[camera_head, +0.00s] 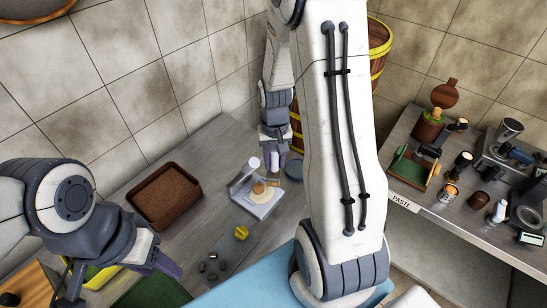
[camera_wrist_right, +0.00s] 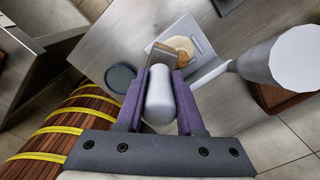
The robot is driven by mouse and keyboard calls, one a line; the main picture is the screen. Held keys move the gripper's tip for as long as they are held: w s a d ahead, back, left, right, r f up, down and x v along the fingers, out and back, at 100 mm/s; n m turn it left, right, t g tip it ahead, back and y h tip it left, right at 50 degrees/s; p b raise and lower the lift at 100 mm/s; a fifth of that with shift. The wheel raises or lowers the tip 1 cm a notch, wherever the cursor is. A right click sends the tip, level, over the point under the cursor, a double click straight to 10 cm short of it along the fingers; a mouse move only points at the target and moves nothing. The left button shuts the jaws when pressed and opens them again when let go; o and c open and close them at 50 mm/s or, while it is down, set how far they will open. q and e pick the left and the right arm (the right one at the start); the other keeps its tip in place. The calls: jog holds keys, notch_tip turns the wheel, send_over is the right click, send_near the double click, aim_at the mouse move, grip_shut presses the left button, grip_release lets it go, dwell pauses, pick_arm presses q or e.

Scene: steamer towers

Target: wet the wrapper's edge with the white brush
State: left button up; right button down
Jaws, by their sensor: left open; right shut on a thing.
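My right gripper (camera_head: 273,160) is shut on the white brush (camera_wrist_right: 160,95). The round tan wrapper (camera_head: 259,189) lies on a pale tray (camera_head: 262,208). The wrapper also shows in the right wrist view (camera_wrist_right: 181,44), beyond the brush. I cannot tell whether the brush touches it. My left gripper (camera_head: 158,262) is open at the lower left, away from the wrapper.
A brown-filled tray (camera_head: 165,195) stands left of the pale tray. A blue-grey disc (camera_head: 294,169) lies to its right, and a yellow piece (camera_head: 241,233) in front. A large white round-ended object (camera_wrist_right: 298,58) is close in the wrist view. A banded barrel (camera_wrist_right: 50,130) stands beside the table.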

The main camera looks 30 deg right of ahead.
aim_at(274, 174)
jog(key=shift+a, duration=0.15)
notch_tip(274, 174, down, 5)
jog(key=b, duration=0.3)
jog(key=shift+f+b, duration=0.15)
jog(key=shift+b, duration=0.2)
jog(key=shift+f+b, duration=0.6)
jog(key=shift+f, duration=0.3)
jog(key=shift+f, duration=0.5)
dwell(0.5)
jog(key=shift+r, duration=0.15)
dwell(0.4)
notch_tip(274, 174, up, 7)
jog(key=p, duration=0.6)
